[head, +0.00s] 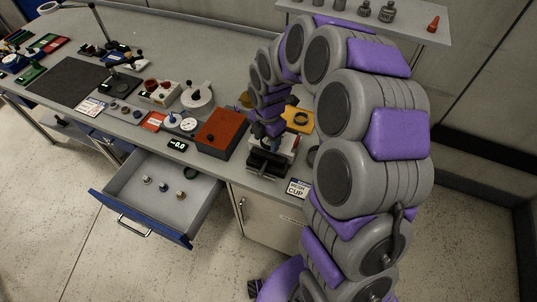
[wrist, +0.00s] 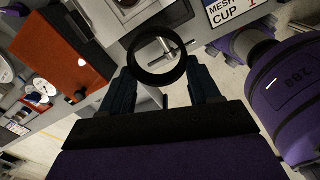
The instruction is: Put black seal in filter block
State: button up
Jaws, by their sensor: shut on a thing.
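The black seal (wrist: 135,74) is a round black ring in the upper middle of the wrist view. My gripper (wrist: 160,68) is shut on it, with a dark finger at each side of the ring. A metal bar handle shows through the ring's opening. In the head view my gripper (head: 269,150) is at the bench's front edge, right of the orange-red box, and the seal cannot be made out there. A grey part with a dark round opening (wrist: 124,4) is cut off at the top of the wrist view; I cannot tell if it is the filter block.
The orange-red box (head: 222,131) stands close to the left. A yellow block with a dark ring (head: 300,120) lies behind my gripper. An open drawer (head: 160,190) with several small parts juts out below the bench.

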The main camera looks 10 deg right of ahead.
jog(key=shift+g, duration=0.3)
jog(key=shift+w+d+f+b, duration=0.55)
jog(key=shift+w+f, duration=0.15)
jog(key=shift+w, duration=0.5)
jog(key=shift+w+d+f+b, duration=0.45)
jog(key=shift+w+f+b, duration=0.15)
jog(key=shift+w, duration=0.6)
jog(key=shift+w+d+f+b, duration=0.5)
jog(key=shift+w+f, duration=0.25)
jog(key=shift+w, duration=0.45)
jog(key=shift+s+r+p, duration=0.1)
jog(key=shift+r+p, duration=0.05)
jog(key=shift+p, duration=0.35)
jog(key=shift+f+p, duration=1.05)
jog(key=shift+f, duration=1)
jog(key=o, duration=1.4)
jog(key=shift+c, duration=0.2)
